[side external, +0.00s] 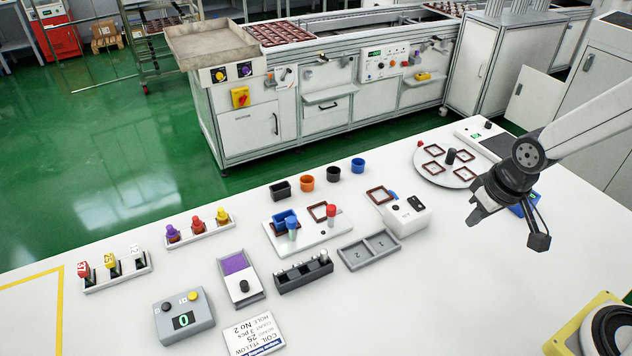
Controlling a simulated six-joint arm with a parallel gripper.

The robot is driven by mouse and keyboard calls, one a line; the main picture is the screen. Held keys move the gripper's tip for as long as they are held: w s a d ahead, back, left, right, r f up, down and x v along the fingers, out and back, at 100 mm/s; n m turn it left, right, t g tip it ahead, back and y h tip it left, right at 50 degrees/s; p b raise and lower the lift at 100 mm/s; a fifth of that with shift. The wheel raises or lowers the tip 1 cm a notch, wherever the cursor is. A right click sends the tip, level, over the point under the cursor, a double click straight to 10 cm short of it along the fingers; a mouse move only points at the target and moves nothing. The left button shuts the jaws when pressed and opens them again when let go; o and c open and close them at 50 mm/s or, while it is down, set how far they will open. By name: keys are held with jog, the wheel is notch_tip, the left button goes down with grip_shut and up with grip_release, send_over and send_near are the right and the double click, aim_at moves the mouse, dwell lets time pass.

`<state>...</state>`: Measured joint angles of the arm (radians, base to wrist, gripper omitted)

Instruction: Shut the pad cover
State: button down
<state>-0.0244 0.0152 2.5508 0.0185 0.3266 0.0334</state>
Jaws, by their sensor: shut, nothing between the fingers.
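My gripper (476,204) is shut and empty. It hangs above the right part of the table, well to the right of the pad box and apart from it.
A dark block with metal pegs (303,276) stands close right of the pad box. A grey counter box (184,318) is at its left, and a printed card (254,336) lies in front. A grey two-part tray (369,250) lies between the box and my gripper.

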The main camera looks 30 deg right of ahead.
jog(key=w+a+f+m+t+y, duration=0.1)
jog(key=a+m, duration=0.3)
jog(key=a, duration=0.6)
jog(key=w+a+f+m+t+y, duration=0.1)
jog(key=a+f+m+t, duration=0.1)
jog(key=a, duration=0.9)
jog(key=a+f+m+t+y, duration=0.2)
jog(key=a+m, duration=0.4)
jog(key=a, duration=0.5)
jog(key=shift+w+a+f+t, duration=0.3)
jog(key=shift+w+f, duration=0.1)
jog(key=shift+f, duration=0.45)
jog(key=shift+w+f, duration=0.1)
jog(key=shift+w, duration=0.05)
send_near(249, 290)
jog(key=f, duration=0.1)
jog(key=w+f, duration=0.1)
jog(key=w+a+f, duration=0.1)
jog(key=f, duration=0.1)
jog(key=shift+f, duration=0.1)
jog(key=shift+w+a, duration=0.3)
jog(key=shift+w, duration=0.25)
jog(key=shift+w+a, duration=0.3)
jog(key=shift+w, duration=0.2)
